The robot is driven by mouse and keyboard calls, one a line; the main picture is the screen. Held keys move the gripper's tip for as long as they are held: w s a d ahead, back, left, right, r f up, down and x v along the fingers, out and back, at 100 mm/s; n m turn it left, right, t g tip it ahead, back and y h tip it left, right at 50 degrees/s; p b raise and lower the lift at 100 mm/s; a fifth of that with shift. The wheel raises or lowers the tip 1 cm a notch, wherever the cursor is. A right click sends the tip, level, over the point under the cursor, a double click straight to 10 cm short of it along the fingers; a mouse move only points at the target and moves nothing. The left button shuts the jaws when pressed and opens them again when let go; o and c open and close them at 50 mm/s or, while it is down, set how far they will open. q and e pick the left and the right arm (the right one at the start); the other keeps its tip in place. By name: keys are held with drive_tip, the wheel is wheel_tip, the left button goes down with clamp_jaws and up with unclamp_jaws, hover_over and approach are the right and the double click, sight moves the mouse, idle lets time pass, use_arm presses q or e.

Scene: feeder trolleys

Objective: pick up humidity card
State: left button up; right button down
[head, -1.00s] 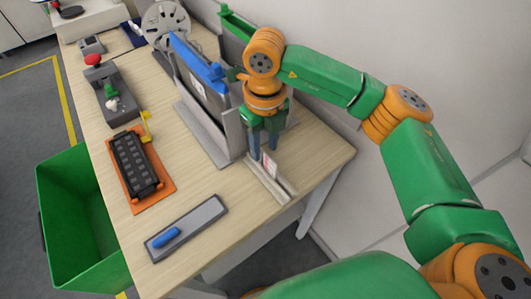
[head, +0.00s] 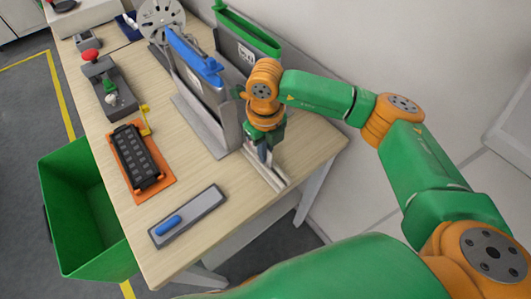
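The grey slotted holder (head: 277,182) stands at the right edge of the table in the head view. The humidity card, pale with red marks in the earlier view, is now almost wholly hidden behind my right gripper's fingers at this holder. My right gripper (head: 264,154) points down at the holder, its fingertips low over the slot. I cannot tell whether its fingers are closed on the card. My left gripper is not in view.
A grey rack with a blue-topped panel (head: 192,55) stands close left of my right gripper, a green-topped one (head: 247,32) behind. An orange tray (head: 160,187) and a grey plate with a blue handle (head: 186,217) lie in front. A green bin (head: 75,215) stands left.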

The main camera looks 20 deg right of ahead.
drive_tip(key=shift+r, duration=0.1)
drive_tip(key=shift+r, duration=0.4)
drive_tip(key=s+a+r+b, duration=0.4)
drive_tip(key=s+a+r, duration=0.1)
drive_tip(key=a+r, duration=0.7)
drive_tip(key=shift+a, duration=0.6)
